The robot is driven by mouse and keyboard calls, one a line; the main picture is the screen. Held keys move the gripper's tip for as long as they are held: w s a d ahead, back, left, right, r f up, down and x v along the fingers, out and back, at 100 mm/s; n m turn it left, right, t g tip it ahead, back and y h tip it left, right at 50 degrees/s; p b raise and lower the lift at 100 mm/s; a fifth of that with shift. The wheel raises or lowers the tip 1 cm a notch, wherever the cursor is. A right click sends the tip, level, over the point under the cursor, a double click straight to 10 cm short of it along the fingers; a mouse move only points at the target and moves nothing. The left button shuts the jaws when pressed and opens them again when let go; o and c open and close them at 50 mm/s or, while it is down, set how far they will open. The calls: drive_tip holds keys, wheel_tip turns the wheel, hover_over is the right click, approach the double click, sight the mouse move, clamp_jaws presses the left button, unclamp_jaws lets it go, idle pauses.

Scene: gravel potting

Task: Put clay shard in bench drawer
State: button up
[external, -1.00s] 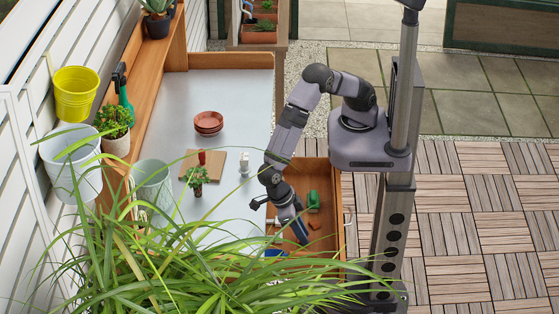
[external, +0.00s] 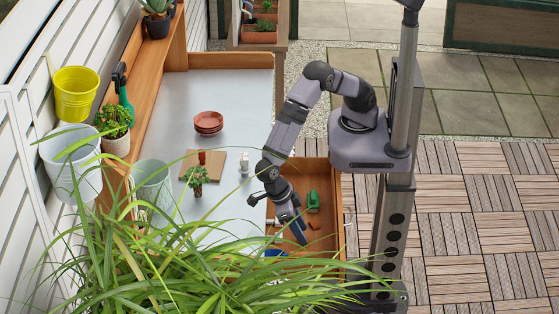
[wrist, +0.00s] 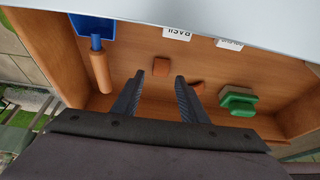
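The bench drawer (external: 338,240) is pulled open, and its wooden floor and walls show in the wrist view (wrist: 290,95). Two small terracotta pieces, which look like clay shards, lie on the drawer floor: one (wrist: 161,66) ahead of and between my fingers, the other (wrist: 198,87) beside the right fingertip. One orange piece shows in the external view (external: 314,225). My gripper (wrist: 157,82) is over the drawer with its fingers apart and nothing between them; in the external view it (external: 300,234) points down into the drawer.
The drawer also holds a green brush-like item (wrist: 238,101), a blue trowel (wrist: 92,27) with a wooden handle, and two white labels (wrist: 177,33). The bench top (external: 235,100) bears stacked saucers (external: 208,122), a board (external: 205,164), a small plant (external: 196,177) and a white bottle (external: 244,163). Leaves partly cover the external view.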

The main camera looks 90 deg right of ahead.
drive_tip(key=b+v, duration=0.1)
drive_tip(key=v, duration=0.9)
drive_tip(key=shift+r+b, duration=0.2)
drive_tip(key=shift+b, duration=0.2)
drive_tip(key=w+d+r+m+t+p, duration=0.1)
drive_tip(key=w+d+r+m+p, duration=0.15)
drive_tip(key=d+m, duration=0.8)
drive_tip(key=w+d+r+m+t+p, duration=0.15)
drive_tip(key=w+d+m, duration=0.25)
drive_tip(key=d+m, duration=0.6)
drive_tip(key=s+d+m+t, duration=0.1)
drive_tip(key=s+d+m, duration=0.2)
drive_tip(key=d+m, duration=0.5)
drive_tip(key=s+d+m+t+p, duration=0.1)
drive_tip(key=s+d+m, duration=0.3)
drive_tip(key=d+m, duration=0.3)
drive_tip(key=shift+d+f+m, duration=0.35)
drive_tip(key=shift+d+f, duration=0.1)
